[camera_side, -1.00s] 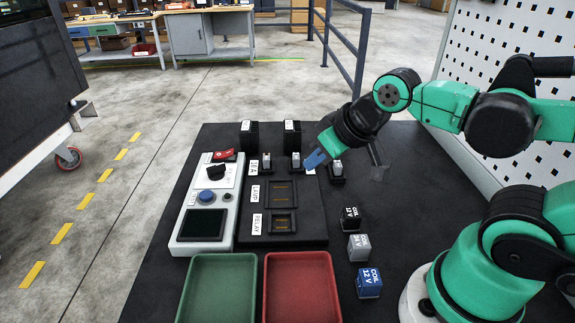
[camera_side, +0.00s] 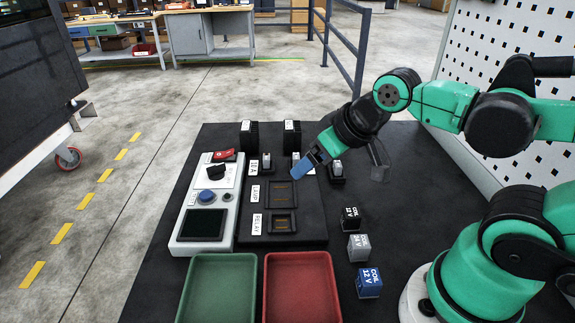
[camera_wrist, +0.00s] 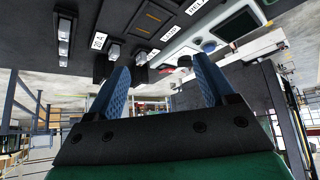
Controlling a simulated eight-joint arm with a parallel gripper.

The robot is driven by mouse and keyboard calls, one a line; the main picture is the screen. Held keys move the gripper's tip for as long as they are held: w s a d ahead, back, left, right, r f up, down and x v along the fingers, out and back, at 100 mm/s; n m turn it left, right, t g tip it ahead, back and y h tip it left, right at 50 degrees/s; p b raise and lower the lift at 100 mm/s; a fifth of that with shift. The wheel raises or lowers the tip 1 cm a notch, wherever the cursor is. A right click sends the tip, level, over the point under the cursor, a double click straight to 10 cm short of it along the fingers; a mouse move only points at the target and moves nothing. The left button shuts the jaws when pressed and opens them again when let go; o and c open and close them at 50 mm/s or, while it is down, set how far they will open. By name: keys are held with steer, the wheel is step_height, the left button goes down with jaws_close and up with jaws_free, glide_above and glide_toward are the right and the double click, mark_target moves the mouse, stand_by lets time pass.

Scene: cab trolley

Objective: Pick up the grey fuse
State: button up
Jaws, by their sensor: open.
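Small grey-topped pieces that look like fuses sit upright in black holders at the back of the black panel. One (camera_side: 266,158) is in the left holder. Another (camera_side: 337,166) stands in a separate holder to the right of my gripper. The middle one is mostly hidden behind my gripper. I cannot tell which is the grey fuse. My gripper (camera_side: 301,170), with blue fingers, is open and tilted down to the left, in front of the middle holder. In the wrist view the fingers (camera_wrist: 163,88) are spread with nothing between them, and a grey-topped piece (camera_wrist: 113,52) shows beyond the left finger.
A white control box (camera_side: 208,205) with a red switch and blue button stands left of the panel (camera_side: 262,232). Green (camera_side: 217,258) and red (camera_side: 300,258) trays are in front. Black, grey (camera_side: 358,246) and blue relay cubes stand at right. Two tall black blocks (camera_side: 250,137) are behind.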

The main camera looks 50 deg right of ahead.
steer(key=n+g+y, duration=0.3)
steer(key=n+g, duration=0.1)
steer(key=n, duration=0.5)
glide_above(267, 156)
steer(key=s+d, duration=0.1)
steer(key=s, duration=0.1)
steer(key=f, duration=0.5)
steer(key=shift+d, duration=0.2)
steer(key=shift+w+d+f, duration=0.1)
steer(key=shift+f, duration=0.15)
steer(key=shift+x, duration=2.7)
jaws_close()
